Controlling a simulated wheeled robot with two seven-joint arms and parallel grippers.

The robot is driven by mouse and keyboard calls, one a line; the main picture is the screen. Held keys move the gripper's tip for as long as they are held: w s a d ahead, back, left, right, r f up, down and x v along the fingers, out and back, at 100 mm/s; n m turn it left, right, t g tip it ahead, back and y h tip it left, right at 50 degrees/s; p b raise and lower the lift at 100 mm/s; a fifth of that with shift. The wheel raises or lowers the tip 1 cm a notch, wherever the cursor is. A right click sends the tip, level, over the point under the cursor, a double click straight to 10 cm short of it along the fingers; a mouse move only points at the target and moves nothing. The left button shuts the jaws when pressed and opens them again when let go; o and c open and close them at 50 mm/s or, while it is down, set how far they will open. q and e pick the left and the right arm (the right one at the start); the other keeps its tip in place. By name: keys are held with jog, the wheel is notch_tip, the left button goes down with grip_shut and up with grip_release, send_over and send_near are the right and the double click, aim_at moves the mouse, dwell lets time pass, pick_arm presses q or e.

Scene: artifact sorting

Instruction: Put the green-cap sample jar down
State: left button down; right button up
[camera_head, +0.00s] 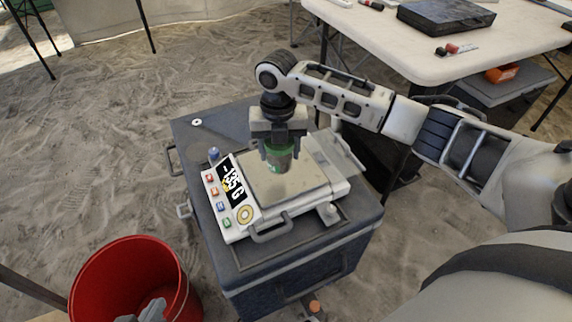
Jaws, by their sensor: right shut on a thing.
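My right gripper (279,151) is shut on the green-cap sample jar (281,160) and points down over the scale. The jar is upright, with its upper part partly hidden by the fingers. Its bottom is at or just above the scale's beige plate (304,197); I cannot tell if it touches. The scale's display reads about -135 G.
The scale stands on a dark grey case (190,131) with handles. The red bucket (92,277) stands at the lower left. A white table (430,60) with a black case (446,14) is at the upper right. Open sand lies at the upper left.

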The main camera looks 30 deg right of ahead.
aim_at(286, 161)
jog(key=shift+w+d+f, duration=0.25)
jog(key=shift+d+f, duration=0.3)
jog(key=shift+f, duration=0.15)
jog(key=shift+w+d+f+b, duration=0.25)
jog(key=shift+d+f+b, duration=0.1)
jog(key=shift+d+f, duration=0.25)
notch_tip(286, 161, down, 3)
jog(key=shift+r+b, duration=0.15)
jog(key=shift+b, duration=0.3)
jog(key=shift+f, duration=0.35)
jog(key=shift+w, duration=0.1)
pick_arm(q)
jog(key=shift+w+d+f, duration=0.1)
jog(key=shift+w+d, duration=0.3)
pick_arm(e)
jog(key=o, duration=1.1)
jog(key=shift+f, duration=0.1)
pick_arm(q)
jog(key=shift+s+f, duration=0.2)
jog(key=shift+f, duration=0.05)
